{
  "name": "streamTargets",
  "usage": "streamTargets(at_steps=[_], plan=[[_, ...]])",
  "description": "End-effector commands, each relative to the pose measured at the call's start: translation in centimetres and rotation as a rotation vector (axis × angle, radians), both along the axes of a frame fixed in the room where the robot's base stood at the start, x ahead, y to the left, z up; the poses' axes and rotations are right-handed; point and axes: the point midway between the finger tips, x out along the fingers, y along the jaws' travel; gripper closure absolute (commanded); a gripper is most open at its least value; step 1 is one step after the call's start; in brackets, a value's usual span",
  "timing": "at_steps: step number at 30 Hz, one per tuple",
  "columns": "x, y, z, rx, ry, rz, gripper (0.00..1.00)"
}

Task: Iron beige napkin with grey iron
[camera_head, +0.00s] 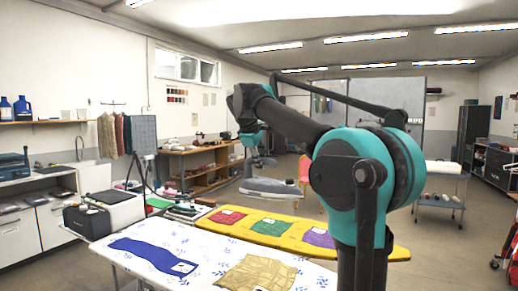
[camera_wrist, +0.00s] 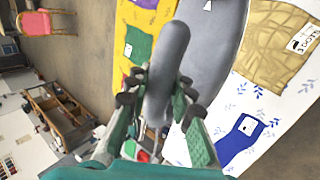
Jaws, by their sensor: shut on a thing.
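My gripper (camera_head: 257,160) is shut on the handle of the grey iron (camera_head: 270,188). The iron hangs level beyond the yellow board in the head view, apparently in the air. In the wrist view the handle (camera_wrist: 167,62) runs between the fingers of my gripper (camera_wrist: 160,98), and part of the iron's body is cut off at the top. The beige napkin (camera_head: 258,272) lies wrinkled on the white patterned table, cut by the lower edge of the head view. It also shows in the wrist view (camera_wrist: 275,48), with a label on it, apart from the iron.
A blue cloth (camera_head: 148,254) lies left of the napkin on the white table (camera_head: 190,240). Behind it, a yellow board (camera_head: 375,249) carries a red cloth (camera_head: 226,217), a green cloth (camera_head: 271,229) and a purple cloth (camera_head: 319,238).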

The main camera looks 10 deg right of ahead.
Motion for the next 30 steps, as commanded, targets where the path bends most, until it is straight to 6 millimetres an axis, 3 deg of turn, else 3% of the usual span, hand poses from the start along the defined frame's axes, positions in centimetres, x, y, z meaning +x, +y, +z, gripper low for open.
streamTargets(at_steps=[9, 15, 21, 30], plan=[[-0.3, 2.1, -8.8, -0.001, -0.001, 0.0, 1.0], [-1.1, 2.8, -13.3, -0.001, -0.001, -0.001, 1.0], [-1.8, 3.1, -15.7, -0.002, -0.001, -0.003, 1.0], [-1.9, 3.2, -17.6, -0.001, -0.002, -0.004, 1.0]])
